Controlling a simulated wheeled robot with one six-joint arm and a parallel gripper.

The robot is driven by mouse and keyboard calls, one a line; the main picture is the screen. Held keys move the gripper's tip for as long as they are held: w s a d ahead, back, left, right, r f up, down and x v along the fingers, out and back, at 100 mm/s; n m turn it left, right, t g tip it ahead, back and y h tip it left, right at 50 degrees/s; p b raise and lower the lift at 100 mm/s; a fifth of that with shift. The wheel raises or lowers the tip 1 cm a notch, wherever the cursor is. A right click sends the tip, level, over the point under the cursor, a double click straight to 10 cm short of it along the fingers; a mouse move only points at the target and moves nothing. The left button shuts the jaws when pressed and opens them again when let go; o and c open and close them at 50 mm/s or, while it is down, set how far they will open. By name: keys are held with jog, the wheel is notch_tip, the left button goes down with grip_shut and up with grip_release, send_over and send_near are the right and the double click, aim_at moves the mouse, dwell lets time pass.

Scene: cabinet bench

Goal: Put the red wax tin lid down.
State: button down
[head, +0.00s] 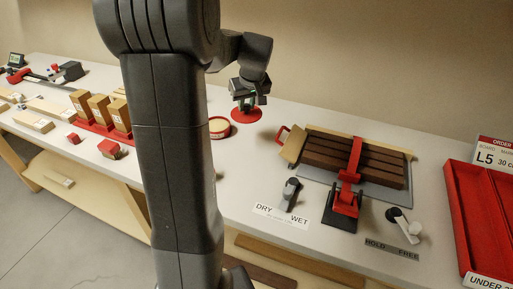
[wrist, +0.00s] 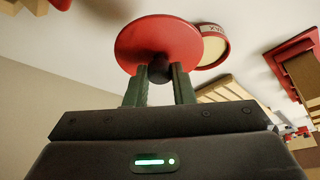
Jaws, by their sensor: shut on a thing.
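The red wax tin lid (head: 246,115) is a flat red disc with a dark knob. My gripper (head: 246,104) is above it, at the back of the bench. In the wrist view, my gripper's two fingers (wrist: 159,80) are shut on the knob of the lid (wrist: 135,42). I cannot tell whether the lid touches the bench top. The wax tin (head: 219,127) stands open beside it, to the left and nearer, with a red rim and pale contents. It also shows in the wrist view (wrist: 214,46), partly behind the lid.
A DRY/WET switch (head: 290,190) is in front. Wooden blocks (head: 98,106) stand at left. Bare bench (head: 262,140) lies between tin and brush.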

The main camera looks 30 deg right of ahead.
aim_at(250, 115)
jog(key=f, duration=0.5)
jog(key=shift+s+d+f, duration=0.25)
jog(key=shift+s+f, duration=0.05)
jog(key=shift+f, duration=2.5)
jog(key=c, duration=1.2)
grip_release()
jog(key=shift+c, duration=0.2)
jog(key=shift+r, duration=0.1)
jog(key=shift+r+p, duration=0.2)
jog(key=shift+p, duration=0.1)
jog(key=v, duration=1.1)
jog(key=shift+s+r+b, duration=0.15)
jog(key=shift+r+b, duration=0.15)
jog(key=shift+r, duration=0.05)
